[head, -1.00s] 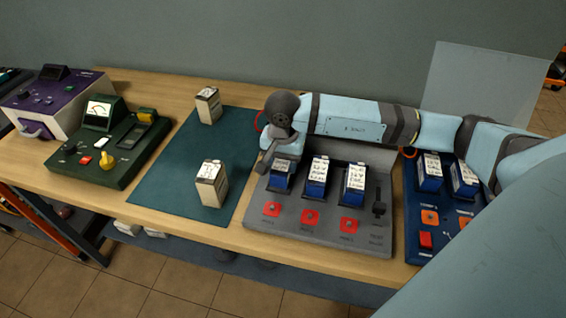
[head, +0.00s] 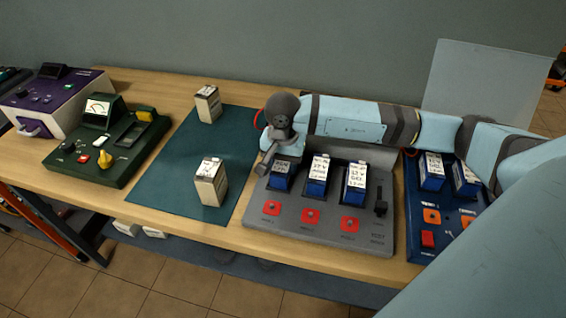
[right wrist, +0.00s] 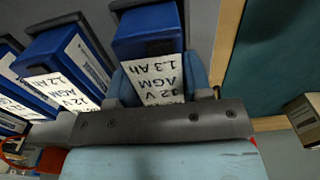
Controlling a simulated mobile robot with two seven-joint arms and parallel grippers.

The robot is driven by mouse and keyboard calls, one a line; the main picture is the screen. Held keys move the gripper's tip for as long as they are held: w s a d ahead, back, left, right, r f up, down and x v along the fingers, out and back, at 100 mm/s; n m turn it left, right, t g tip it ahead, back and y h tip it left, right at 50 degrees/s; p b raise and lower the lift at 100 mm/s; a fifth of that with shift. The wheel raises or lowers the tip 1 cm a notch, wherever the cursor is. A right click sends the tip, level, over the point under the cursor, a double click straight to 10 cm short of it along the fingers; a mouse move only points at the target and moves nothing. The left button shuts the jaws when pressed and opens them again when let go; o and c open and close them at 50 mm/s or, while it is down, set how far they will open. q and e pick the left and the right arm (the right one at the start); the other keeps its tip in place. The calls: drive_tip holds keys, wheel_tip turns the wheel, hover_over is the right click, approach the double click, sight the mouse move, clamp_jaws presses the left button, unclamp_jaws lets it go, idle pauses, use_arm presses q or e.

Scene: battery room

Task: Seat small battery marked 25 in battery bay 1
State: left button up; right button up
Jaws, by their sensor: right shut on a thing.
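A blue battery with a white label (head: 282,178) stands at the leftmost bay of the grey battery station (head: 262,222). My right gripper (head: 272,161) is above and around its top, reaching in from the right. In the right wrist view the jaws are shut on this blue battery (right wrist: 148,40), whose label reads 12 V AGM 1.3 Ah. I cannot read a 25 on it. It sits upright at the bay; its lower end is hidden, so I cannot tell how deep it is. My left gripper is not in view.
Two more blue batteries (head: 317,178) stand in the station's other bays, above red buttons (head: 311,217). A lever (head: 381,200) is at its right. A blue unit (head: 429,215) stands further right. Two cream batteries (head: 210,184) stand on the green mat (head: 160,180). A green meter box (head: 100,155) is left.

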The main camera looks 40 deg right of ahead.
drive_tip(key=o, duration=1)
drive_tip(key=shift+r+p, duration=2.35)
drive_tip(key=shift+r, duration=3.15)
